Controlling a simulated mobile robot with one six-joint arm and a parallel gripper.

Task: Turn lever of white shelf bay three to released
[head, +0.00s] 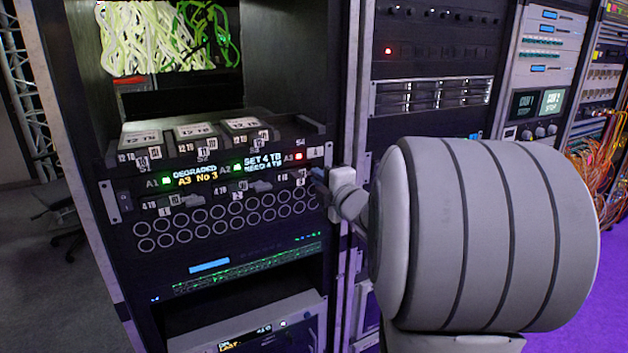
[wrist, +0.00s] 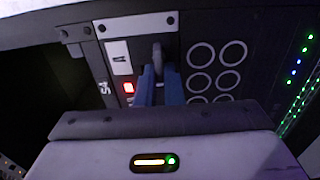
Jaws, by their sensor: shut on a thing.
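The drive shelf (head: 122,203) has bays marked A1, A2 and A3, with green, green and red lights. Its display (head: 195,175) reads "DEGRADED A3 No 3". The third bay's red light (head: 298,156) also shows in the wrist view (wrist: 128,88). The grey lever (wrist: 158,52) beside that light stands between the blue fingers of my gripper (wrist: 159,78). My gripper is shut on it. In the head view my gripper (head: 319,178) reaches the right end of the shelf, and its wrist hides most of the lever there.
Several loose drives (head: 197,130) sit on the ledge above the bays. The rack's upright post (head: 350,90) stands just right of the shelf. Other racks with cables (head: 597,165) stand further right.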

